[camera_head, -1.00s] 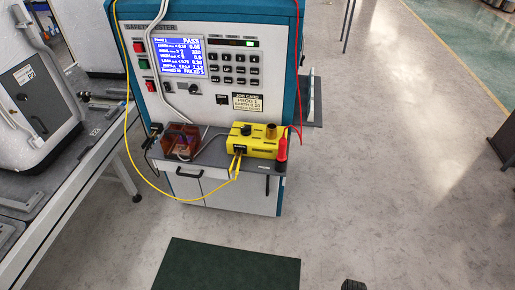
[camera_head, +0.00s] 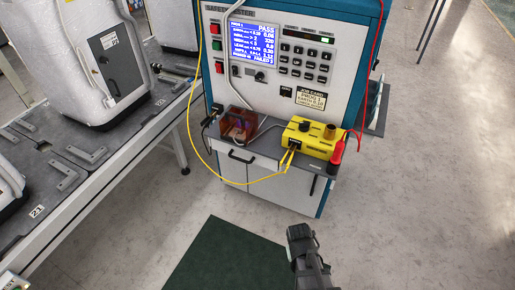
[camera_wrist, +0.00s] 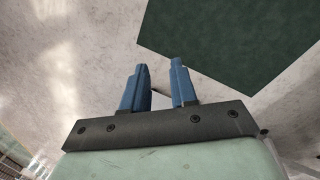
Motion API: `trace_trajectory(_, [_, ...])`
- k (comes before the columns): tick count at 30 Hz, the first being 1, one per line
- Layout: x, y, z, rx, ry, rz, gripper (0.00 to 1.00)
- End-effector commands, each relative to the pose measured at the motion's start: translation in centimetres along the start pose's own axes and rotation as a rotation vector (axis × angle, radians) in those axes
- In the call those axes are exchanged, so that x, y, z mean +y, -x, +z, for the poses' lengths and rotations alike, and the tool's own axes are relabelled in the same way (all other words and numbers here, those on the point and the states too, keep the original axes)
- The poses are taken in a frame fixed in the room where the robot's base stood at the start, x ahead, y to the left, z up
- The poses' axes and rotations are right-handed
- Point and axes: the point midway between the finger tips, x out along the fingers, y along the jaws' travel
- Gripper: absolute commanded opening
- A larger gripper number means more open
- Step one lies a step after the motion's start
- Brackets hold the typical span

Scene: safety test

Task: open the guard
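The guard looks to be the reddish-brown see-through box (camera_head: 238,124) on the left of the tester's shelf, in the head view. It appears closed, and a grey cable runs by it. The safety tester (camera_head: 290,75) stands behind it with a lit blue screen reading PASS. My arm's dark end (camera_head: 305,250) shows at the bottom of the head view, well below and right of the guard. In the wrist view my gripper (camera_wrist: 160,82) has two blue fingers with a gap between them and nothing held. The guard is not in the wrist view.
A yellow box (camera_head: 312,138) with knobs and a red probe (camera_head: 337,155) sit on the shelf's right. A yellow cable loops in front of the cabinet. A conveyor (camera_head: 80,170) with white machines stands left. A green mat (camera_head: 235,258) lies on open floor.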

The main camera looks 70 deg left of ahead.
Motion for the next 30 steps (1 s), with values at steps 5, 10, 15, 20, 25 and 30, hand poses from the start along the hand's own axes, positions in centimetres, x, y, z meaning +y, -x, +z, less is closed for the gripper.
trace_trajectory(5, [-3.8, 4.9, -5.8, 0.138, 0.133, 0.094, 0.27])
trace_trajectory(10, [-7.5, 10.4, -11.1, 0.294, 0.254, 0.197, 0.27])
trace_trajectory(15, [-10.4, 16.6, -16.0, 0.462, 0.361, 0.313, 0.27])
trace_trajectory(20, [-11.5, 22.7, -20.7, 0.627, 0.445, 0.446, 0.27])
trace_trajectory(25, [-10.5, 28.3, -25.4, 0.786, 0.534, 0.619, 0.27])
trace_trajectory(30, [-11.1, 32.0, -28.9, 0.927, 0.692, 0.804, 0.27])
